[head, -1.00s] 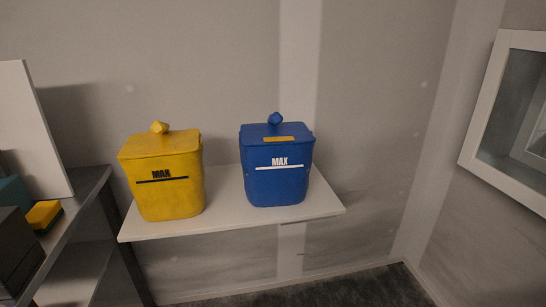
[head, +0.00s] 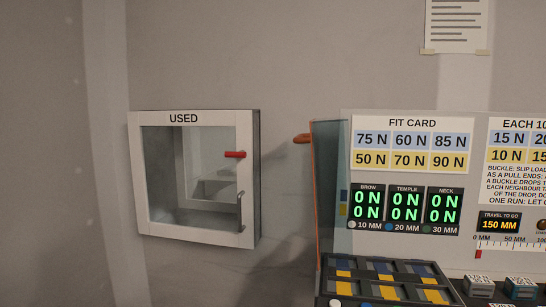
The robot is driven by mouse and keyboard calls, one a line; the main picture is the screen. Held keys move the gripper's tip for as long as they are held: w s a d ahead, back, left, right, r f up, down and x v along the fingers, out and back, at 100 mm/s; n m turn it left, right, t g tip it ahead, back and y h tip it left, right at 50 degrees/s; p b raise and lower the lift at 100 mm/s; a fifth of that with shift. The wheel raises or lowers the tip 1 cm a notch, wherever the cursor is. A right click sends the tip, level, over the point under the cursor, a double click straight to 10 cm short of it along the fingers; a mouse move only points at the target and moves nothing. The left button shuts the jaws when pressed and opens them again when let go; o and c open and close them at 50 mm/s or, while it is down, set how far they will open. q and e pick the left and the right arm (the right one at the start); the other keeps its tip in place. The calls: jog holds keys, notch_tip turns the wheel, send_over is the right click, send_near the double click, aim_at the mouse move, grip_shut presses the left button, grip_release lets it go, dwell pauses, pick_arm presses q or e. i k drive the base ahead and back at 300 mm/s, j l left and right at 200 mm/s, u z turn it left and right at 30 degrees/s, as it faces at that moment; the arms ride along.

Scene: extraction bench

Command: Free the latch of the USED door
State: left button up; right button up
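The USED door (head: 183,119) is a white-framed glass door on a wall cabinet at the left of the head view. It looks closed. A red latch (head: 234,154) lies level across the right side of its frame. A grey upright handle (head: 240,211) sits below the latch on the same side. Through the glass, a pale tray or bin (head: 213,190) shows inside. Neither of my grippers is in view.
Right of the cabinet stands a bench panel with a FIT CARD (head: 412,144) and green readouts (head: 406,206). A dark tray (head: 385,281) of blue and yellow pieces is in front.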

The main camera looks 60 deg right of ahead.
aim_at(240, 155)
jog(key=z, duration=1.9)
